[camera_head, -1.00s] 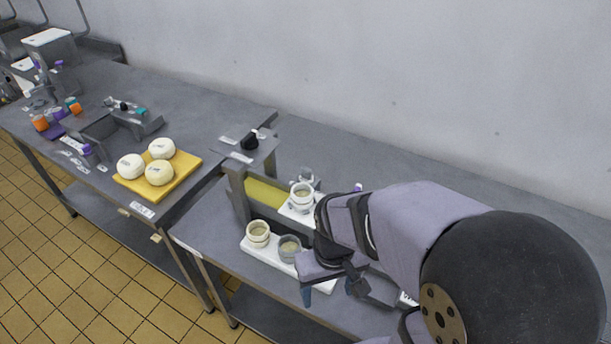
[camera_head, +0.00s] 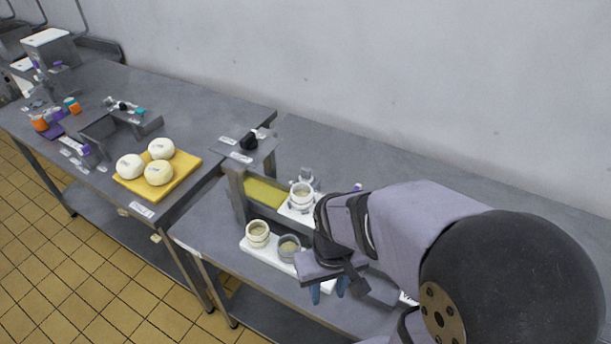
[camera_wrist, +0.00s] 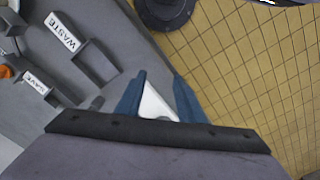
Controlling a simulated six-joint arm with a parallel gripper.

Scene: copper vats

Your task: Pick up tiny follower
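I cannot single out a tiny follower in either view. Two round moulds, one cream (camera_head: 257,233) and one grey (camera_head: 289,247), stand on a white board (camera_head: 262,253) on the near table. Another cream mould (camera_head: 301,195) stands on a raised white plate behind them. My gripper (camera_head: 328,290) is just right of the board's front end, blue fingers pointing down. In the wrist view, its two blue fingers (camera_wrist: 158,88) stand apart. A white pointed shape (camera_wrist: 155,106) shows between them; I cannot tell whether it is the board's corner or a separate piece.
Grey trays labelled WASTE (camera_wrist: 84,52) and SAVE (camera_wrist: 48,92) lie on the table in the wrist view. A yellow board (camera_head: 190,177) with three white cheeses is on the left table. The table's edge and tiled floor (camera_wrist: 245,75) are close by the fingers.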

